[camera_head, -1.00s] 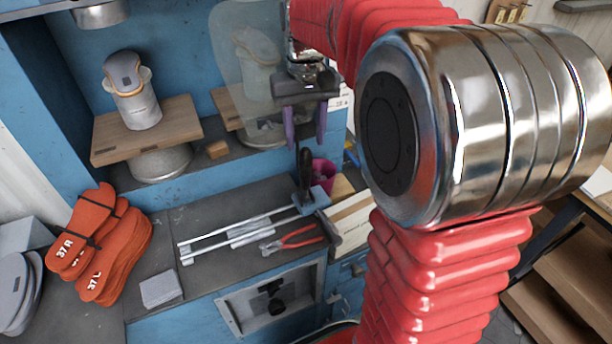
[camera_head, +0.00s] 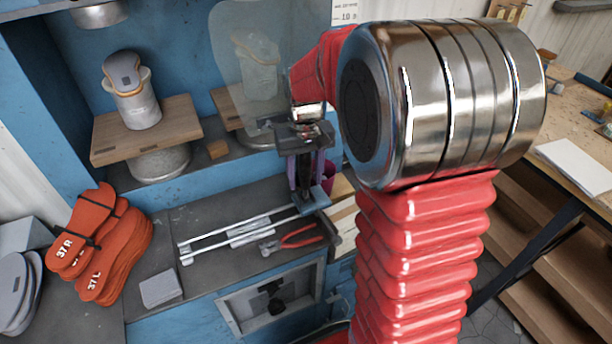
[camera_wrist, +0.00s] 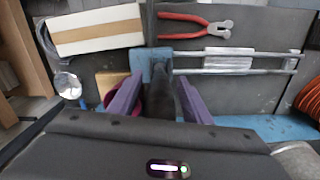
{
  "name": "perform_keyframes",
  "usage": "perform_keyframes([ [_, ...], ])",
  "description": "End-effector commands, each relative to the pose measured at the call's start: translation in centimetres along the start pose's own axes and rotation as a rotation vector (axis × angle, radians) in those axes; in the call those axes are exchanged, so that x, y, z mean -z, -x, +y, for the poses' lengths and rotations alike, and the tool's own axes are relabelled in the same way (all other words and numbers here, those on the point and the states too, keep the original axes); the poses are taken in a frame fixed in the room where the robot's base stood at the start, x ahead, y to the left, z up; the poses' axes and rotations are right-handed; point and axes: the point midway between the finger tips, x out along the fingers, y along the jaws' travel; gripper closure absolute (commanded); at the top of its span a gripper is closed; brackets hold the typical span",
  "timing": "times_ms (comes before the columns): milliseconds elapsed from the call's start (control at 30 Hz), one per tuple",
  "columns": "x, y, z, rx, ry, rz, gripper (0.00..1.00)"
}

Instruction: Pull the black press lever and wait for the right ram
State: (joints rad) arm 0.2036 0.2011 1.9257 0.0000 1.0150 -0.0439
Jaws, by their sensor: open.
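The black press lever (camera_head: 306,177) stands upright in a blue bracket (camera_head: 314,201) at the right end of two steel rods. My gripper (camera_head: 305,182) is over it, with its purple fingers open, one on each side of the lever. In the wrist view the lever (camera_wrist: 160,92) stands between the fingertips (camera_wrist: 158,98), apparently with a gap to each. The press's right station, a last (camera_head: 257,65) on a wooden board (camera_head: 228,106), shows behind a clear shield. The right ram is not visible above it.
Red pliers (camera_head: 300,237) lie on the grey bench just in front of the rods. Orange soles (camera_head: 118,255) and a grey block (camera_head: 160,288) lie further left. A pink cup (camera_head: 328,173) and a cardboard box (camera_head: 343,222) stand close right of the lever.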

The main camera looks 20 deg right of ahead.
Motion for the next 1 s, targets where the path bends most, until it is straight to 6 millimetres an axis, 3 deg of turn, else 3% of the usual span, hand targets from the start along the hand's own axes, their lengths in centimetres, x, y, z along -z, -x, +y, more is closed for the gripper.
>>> perform_keyframes([
  [300, 0.0, -0.2, 0.02, 0.0, 0.0, 0.0, 0.56],
  [900, 0.01, -0.17, 0.05, 0.0, -0.001, 0.0, 0.99],
  [1000, 0.01, -0.17, 0.06, 0.0, -0.001, 0.0, 1.0],
])
